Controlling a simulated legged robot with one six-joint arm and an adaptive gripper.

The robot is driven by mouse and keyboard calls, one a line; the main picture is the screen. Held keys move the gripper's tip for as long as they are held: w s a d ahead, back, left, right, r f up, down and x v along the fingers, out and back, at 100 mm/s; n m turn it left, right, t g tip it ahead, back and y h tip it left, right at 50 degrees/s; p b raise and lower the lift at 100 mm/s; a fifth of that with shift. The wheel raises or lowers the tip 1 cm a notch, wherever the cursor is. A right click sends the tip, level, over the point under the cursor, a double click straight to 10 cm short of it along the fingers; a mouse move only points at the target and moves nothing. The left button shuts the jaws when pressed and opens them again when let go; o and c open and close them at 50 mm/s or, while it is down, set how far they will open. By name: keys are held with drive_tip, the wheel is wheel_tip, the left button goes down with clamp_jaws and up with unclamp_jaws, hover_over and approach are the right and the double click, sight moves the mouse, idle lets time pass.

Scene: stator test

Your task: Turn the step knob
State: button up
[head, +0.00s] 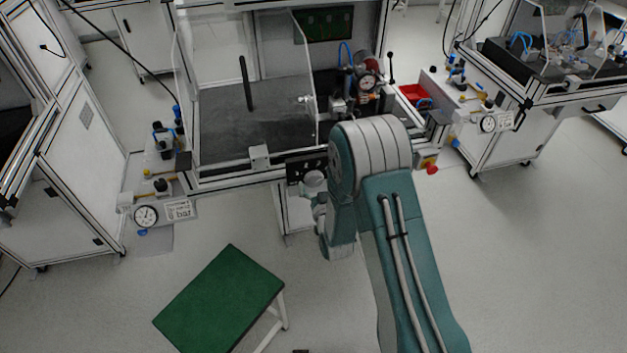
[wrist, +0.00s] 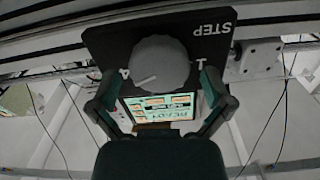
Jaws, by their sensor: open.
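The step knob (wrist: 160,64) is a round grey dial with a white pointer line on a black panel (wrist: 101,40) marked STEP, which looks upside down in the wrist view. My gripper (wrist: 160,85) is open in the wrist view. Its two fingers stand to the left and right of the knob, with visible gaps to it. A small lit screen (wrist: 165,112) shows between the fingers, below the knob in the picture. In the head view the black panel (head: 294,170) sits on the station's front edge; my arm hides part of that area.
The test station (head: 245,120) has a clear guard and a rail along its front. A red emergency button (head: 431,168) is at its right corner. A pressure gauge (head: 146,215) is on the left. A green-topped stool (head: 222,300) stands on the floor in front.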

drive_tip(key=v, duration=1)
drive_tip(key=shift+s, duration=0.3)
drive_tip(key=w+d+r+m+g+h, duration=0.1)
drive_tip(key=d+r+g+h, duration=0.35)
drive_tip(key=r, duration=1.05)
drive_tip(key=s+d+r+g, duration=0.3)
drive_tip(key=s+d+r, duration=0.1)
drive_tip(key=s, duration=0.7)
drive_tip(key=s+d+r+m+g, duration=0.1)
drive_tip(key=s+d+r+g, duration=0.3)
drive_tip(key=s+r, duration=0.3)
drive_tip(key=s+d, duration=0.1)
drive_tip(key=s, duration=0.4)
drive_tip(key=shift+s, duration=0.2)
